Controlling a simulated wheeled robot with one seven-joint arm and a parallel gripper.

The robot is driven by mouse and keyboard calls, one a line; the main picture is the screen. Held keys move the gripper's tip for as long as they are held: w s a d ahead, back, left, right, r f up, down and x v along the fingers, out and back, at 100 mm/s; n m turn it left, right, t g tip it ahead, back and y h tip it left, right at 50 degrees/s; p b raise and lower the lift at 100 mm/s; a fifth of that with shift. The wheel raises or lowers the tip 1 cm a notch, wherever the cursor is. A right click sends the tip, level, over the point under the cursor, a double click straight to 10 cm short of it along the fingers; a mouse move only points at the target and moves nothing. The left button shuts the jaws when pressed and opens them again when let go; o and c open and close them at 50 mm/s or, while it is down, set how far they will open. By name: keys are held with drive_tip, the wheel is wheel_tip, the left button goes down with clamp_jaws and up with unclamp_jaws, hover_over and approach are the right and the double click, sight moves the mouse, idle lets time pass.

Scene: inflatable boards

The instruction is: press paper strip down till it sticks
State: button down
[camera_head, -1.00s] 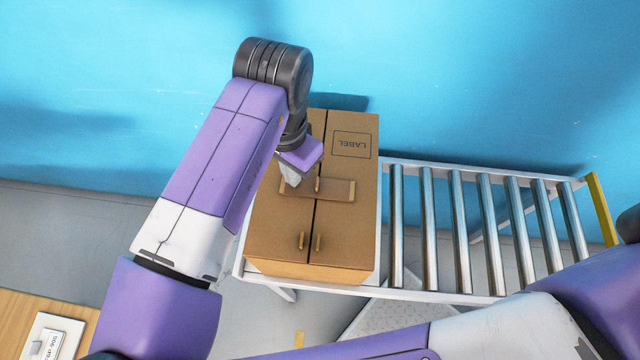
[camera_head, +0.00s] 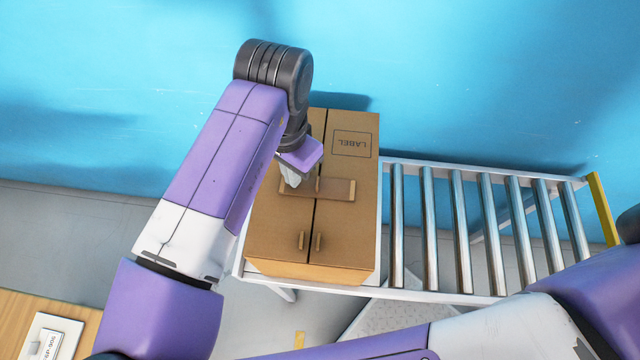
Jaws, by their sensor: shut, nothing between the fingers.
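The brown paper strip (camera_head: 337,190) lies across the centre seam of a closed cardboard box (camera_head: 346,230). My gripper (camera_head: 292,181) points down at the left part of the strip, with its fingers shut and empty. The fingertips look to be at or very near the strip's surface; I cannot tell whether they touch it. The strip's left end shows just left of the fingers, and part of it is hidden behind them. A square marked LABEL (camera_head: 352,144) is printed on the box's right flap.
The box stands on the left end of a roller conveyor (camera_head: 461,230) with a white frame; the rollers to the right are bare. A blue wall (camera_head: 450,80) is close behind. A wooden surface (camera_head: 20,310) is at lower left.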

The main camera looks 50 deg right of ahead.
drive_tip(key=shift+f+b, duration=0.3)
drive_tip(key=shift+f, duration=0.25)
idle(0.4)
drive_tip(key=shift+r+p, duration=2.6)
drive_tip(key=shift+r, duration=0.5)
drive_tip(key=shift+f, duration=0.1)
